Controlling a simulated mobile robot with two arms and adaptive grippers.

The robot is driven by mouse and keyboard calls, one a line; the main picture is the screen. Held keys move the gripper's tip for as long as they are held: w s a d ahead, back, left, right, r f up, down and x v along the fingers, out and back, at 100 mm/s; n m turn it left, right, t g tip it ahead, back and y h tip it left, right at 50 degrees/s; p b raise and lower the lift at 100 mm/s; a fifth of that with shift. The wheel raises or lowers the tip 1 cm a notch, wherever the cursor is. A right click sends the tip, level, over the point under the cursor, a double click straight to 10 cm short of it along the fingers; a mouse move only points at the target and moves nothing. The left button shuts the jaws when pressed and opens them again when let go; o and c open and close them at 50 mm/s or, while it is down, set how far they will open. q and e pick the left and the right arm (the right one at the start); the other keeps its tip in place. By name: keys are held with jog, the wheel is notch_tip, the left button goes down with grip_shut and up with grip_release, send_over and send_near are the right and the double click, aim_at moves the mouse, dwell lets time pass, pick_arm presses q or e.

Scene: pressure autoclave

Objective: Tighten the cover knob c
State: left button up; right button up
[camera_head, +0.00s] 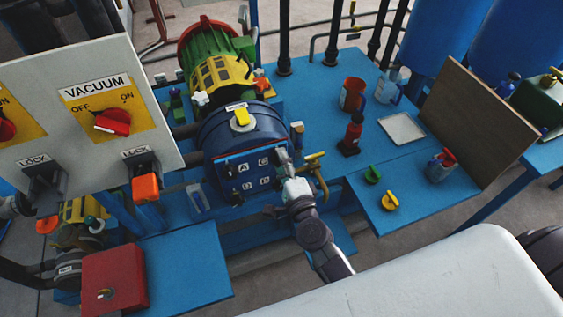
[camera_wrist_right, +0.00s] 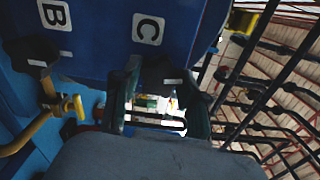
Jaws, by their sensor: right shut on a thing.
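The blue pressure vessel (camera_head: 222,137) has a dark blue cover plate (camera_head: 250,172) on its front, with letters A, C, B and D. Cover knob c is a dark knob beside the C; in the right wrist view it shows as a dark shape (camera_wrist_right: 164,76) below the C, partly hidden by the fingers. My right gripper (camera_head: 285,168) is at the cover's right edge. In the right wrist view its two fingers (camera_wrist_right: 162,105) stand on either side of knob c, shut on it. My left gripper is out of view.
A vacuum panel (camera_head: 85,150) with red switches stands at the left. A red box (camera_head: 113,280) sits on the lower blue table. A yellow valve handle (camera_head: 316,157) is close beside my gripper.

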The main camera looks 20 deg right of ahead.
jog(key=shift+f+m, duration=0.1)
jog(key=shift+m, duration=1.1)
jog(key=o, duration=1.1)
jog(key=shift+o, duration=0.2)
jog(key=s, duration=1.2)
jog(key=shift+d, duration=0.2)
